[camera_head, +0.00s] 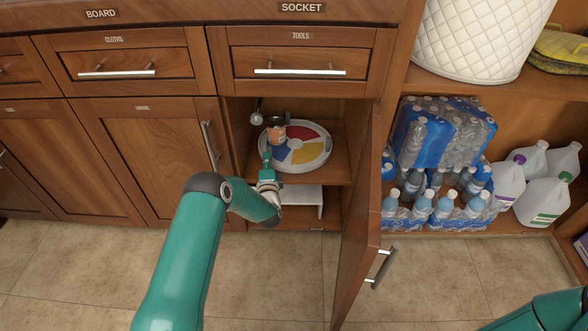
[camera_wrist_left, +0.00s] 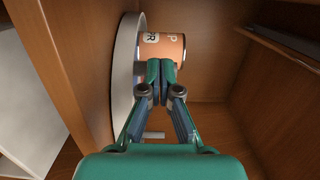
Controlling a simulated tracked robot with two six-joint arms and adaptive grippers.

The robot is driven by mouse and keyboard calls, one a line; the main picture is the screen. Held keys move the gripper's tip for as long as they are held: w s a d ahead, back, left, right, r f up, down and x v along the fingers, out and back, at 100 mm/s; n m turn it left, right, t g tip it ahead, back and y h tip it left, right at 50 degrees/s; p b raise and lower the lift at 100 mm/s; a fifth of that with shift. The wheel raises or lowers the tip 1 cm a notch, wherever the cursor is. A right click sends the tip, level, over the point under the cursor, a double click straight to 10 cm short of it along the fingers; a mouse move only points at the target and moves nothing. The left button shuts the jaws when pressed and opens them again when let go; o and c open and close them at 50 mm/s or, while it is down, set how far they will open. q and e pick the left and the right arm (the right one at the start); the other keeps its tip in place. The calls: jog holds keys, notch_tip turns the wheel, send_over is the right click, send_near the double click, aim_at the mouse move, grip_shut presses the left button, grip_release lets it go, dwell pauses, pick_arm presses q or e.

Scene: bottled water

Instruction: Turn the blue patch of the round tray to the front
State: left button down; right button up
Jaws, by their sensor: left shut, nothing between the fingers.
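The round tray (camera_head: 318,165) has a white rim and red, yellow, white and blue patches, and sits on the shelf of the open cabinet. Its blue patch (camera_head: 281,155) lies at the front left, with the yellow patch (camera_head: 304,153) to its right. An orange can (camera_head: 277,134) stands on the tray's left side. My left gripper (camera_head: 266,155) is shut and empty at the tray's left front edge. In the left wrist view its fingertips (camera_wrist_left: 160,69) are beside the tray's rim (camera_wrist_left: 127,65), in front of the can (camera_wrist_left: 172,46); contact is unclear. My right gripper is out of view.
The open cabinet door (camera_head: 358,220) stands to the right of the opening. The cabinet's left wall (camera_head: 238,135) is close to the gripper. A white stand (camera_head: 300,193) is on the lower level. Bottle packs (camera_head: 440,140) and jugs (camera_head: 545,195) fill the right shelves.

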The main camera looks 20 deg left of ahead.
pick_arm(q)
jog(key=shift+w+a+b, duration=0.2)
jog(key=shift+a+b, duration=0.1)
jog(key=shift+a, duration=0.5)
